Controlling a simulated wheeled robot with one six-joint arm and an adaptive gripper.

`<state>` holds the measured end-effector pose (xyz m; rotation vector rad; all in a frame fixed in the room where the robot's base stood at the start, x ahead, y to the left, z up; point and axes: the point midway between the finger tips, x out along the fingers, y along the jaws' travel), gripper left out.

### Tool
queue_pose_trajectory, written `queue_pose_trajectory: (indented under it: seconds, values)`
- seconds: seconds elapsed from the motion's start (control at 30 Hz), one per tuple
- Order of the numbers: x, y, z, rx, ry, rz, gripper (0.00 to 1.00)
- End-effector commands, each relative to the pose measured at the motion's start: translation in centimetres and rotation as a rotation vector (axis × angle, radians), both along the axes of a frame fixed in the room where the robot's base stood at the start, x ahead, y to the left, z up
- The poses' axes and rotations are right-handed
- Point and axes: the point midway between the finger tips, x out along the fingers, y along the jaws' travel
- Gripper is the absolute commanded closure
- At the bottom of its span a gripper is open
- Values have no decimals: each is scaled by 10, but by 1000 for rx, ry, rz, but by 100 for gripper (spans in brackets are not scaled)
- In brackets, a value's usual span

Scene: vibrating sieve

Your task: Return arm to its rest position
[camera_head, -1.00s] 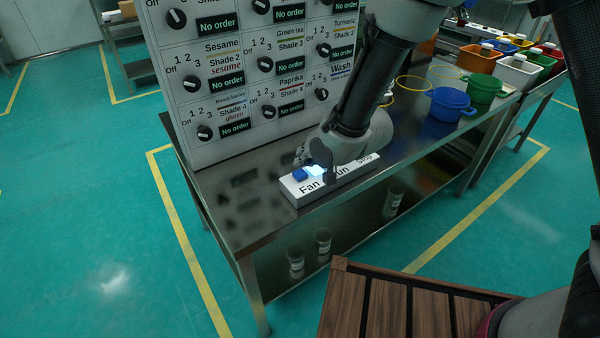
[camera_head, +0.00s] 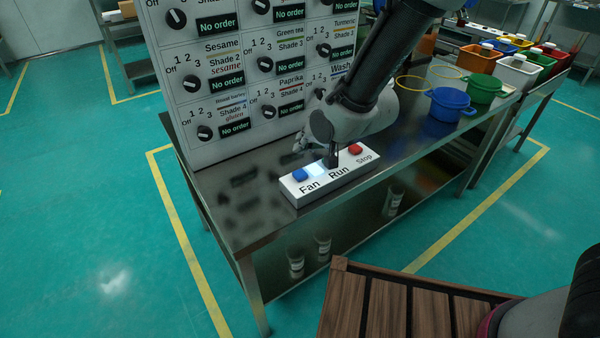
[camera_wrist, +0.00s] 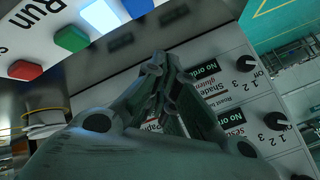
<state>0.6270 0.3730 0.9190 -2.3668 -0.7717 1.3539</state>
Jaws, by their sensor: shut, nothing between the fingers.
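My arm (camera_head: 375,75) reaches down from the top right over the steel table. My gripper (camera_head: 332,162) is shut and empty, close above or behind the white button box (camera_head: 305,196); the exact gap cannot be told. The box carries a blue button (camera_head: 300,174), a lit white button (camera_head: 316,170) and a red button (camera_head: 355,148). In the wrist view, the closed fingers (camera_wrist: 158,68) point toward the control panel, and a green button (camera_wrist: 71,39) also shows.
The control panel (camera_head: 205,105) with several knobs stands upright behind the box. Yellow rings (camera_head: 412,83), a blue pot (camera_head: 450,104) and a green pot (camera_head: 483,88) are to the right on the steel table (camera_head: 235,215). Open floor lies at left.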

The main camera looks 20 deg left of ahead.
Motion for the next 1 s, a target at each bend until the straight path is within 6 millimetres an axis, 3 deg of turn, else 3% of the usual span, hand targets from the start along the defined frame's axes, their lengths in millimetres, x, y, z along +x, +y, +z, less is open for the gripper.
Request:
queue_pose_trajectory:
  seconds: [0.3,0.47,0.57,0.67,0.87,1.0]
  values:
    - [-1,-1,-2,-19,-9,19,100]
    - [-24,-29,-31,-210,32,132,100]
    - [-50,-63,-49,-375,90,239,100]
    - [-65,-108,-35,-505,139,333,100]
    - [-71,-213,23,-644,224,393,100]
    - [-82,-302,75,-684,277,363,100]
